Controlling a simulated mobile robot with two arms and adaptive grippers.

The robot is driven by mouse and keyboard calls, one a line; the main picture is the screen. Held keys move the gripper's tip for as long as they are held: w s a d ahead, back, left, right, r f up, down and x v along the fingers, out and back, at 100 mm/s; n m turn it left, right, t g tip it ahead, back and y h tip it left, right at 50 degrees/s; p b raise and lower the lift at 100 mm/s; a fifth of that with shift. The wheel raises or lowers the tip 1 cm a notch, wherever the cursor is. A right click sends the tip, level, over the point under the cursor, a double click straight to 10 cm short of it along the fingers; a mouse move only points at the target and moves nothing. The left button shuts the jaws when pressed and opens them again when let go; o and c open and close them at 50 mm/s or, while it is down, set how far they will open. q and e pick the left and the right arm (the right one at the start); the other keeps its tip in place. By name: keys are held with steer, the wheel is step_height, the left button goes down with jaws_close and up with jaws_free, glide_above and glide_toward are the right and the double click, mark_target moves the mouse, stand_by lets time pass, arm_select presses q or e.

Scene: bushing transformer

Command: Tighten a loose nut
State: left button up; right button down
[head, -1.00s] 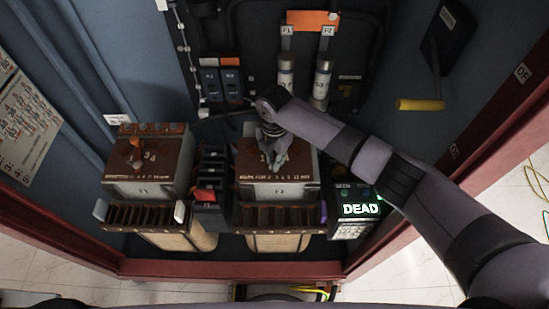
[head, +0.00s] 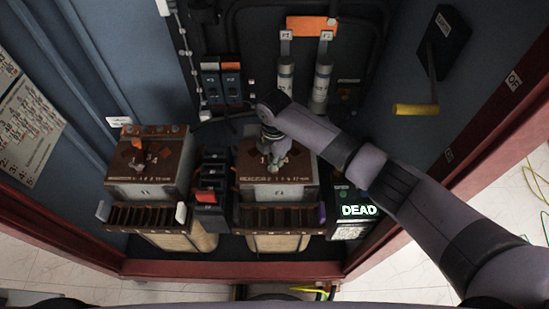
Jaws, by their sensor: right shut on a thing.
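My right arm comes in from the right, and its gripper (head: 277,164) points down onto the brown top of the right transformer block (head: 305,172). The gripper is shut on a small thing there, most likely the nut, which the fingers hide. The left transformer block (head: 120,165) stands to the left, with an orange piece (head: 137,144) and small grey fittings on its brown top. My left gripper is not in view.
A black panel with a lit "DEAD" sign (head: 359,210) stands right of the right block. Black modules with a red part (head: 207,197) stand between the blocks. Two fuse tubes (head: 322,85) rise behind my arm. A yellow-handled lever (head: 416,110) juts from the right wall.

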steer(key=m, duration=0.1)
steer(key=m+p, duration=0.1)
steer(key=m, duration=0.1)
steer(key=m+p, duration=0.1)
steer(key=shift+s+f, duration=0.2)
steer(key=shift+s, duration=0.05)
steer(key=shift+f+m+p, duration=0.1)
steer(key=shift+m+p, duration=0.45)
steer(key=shift+m, duration=0.95)
steer(key=shift+d, duration=0.1)
steer(key=c, duration=1.8)
jaws_free()
steer(key=shift+f, duration=0.1)
steer(key=shift+o, duration=0.2)
steer(key=shift+w, duration=0.15)
steer(key=shift+r, duration=0.2)
steer(key=shift+w+r, duration=0.1)
steer(key=shift+r, duration=0.25)
step_height(320, 180, up, 11)
